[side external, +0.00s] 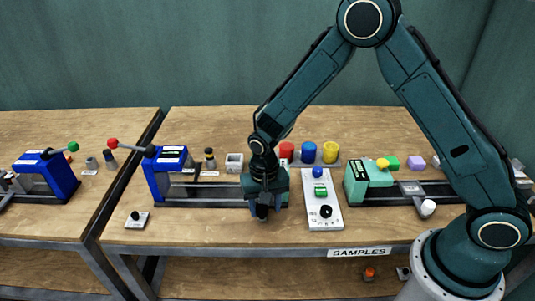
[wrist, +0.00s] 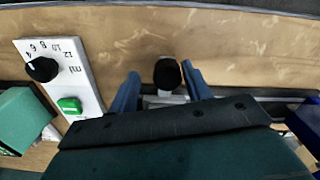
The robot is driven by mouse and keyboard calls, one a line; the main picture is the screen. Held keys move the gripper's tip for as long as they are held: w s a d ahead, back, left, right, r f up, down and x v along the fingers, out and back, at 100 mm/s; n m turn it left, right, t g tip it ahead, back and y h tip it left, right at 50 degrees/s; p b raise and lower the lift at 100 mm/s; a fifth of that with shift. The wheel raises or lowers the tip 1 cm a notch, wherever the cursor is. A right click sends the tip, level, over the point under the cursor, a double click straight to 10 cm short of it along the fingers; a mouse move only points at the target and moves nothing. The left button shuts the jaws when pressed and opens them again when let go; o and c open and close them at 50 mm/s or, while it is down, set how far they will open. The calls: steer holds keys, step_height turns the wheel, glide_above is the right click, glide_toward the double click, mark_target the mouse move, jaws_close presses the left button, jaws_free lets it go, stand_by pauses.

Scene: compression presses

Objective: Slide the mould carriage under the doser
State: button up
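My gripper (side external: 263,211) points down over the rail in front of the middle of the bench. In the wrist view its two blue fingers (wrist: 160,72) are spread, one on each side of a black round knob (wrist: 168,75) on a grey bracket, which looks like the mould carriage's handle. A gap shows left of the knob; contact on the right cannot be told. The carriage body is mostly hidden by my gripper. A green housing (side external: 368,181), seemingly the doser, stands to the right, beyond a white panel (side external: 318,218) with a black "ml" dial and green button.
A blue press (side external: 160,176) with a red-knobbed lever stands left on the rail (side external: 210,201). Red, blue and yellow pots (side external: 309,153) stand behind my gripper. A grey plate and white knob (side external: 428,208) are right of the green housing. A small black-knobbed box (side external: 136,219) sits front left.

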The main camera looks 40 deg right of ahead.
steer(key=shift+a, duration=0.15)
steer(key=shift+w+r, duration=0.1)
steer(key=shift+r, duration=0.05)
steer(key=shift+r, duration=0.5)
step_height(320, 180, up, 12)
steer(key=shift+r, duration=0.25)
stand_by(0.4)
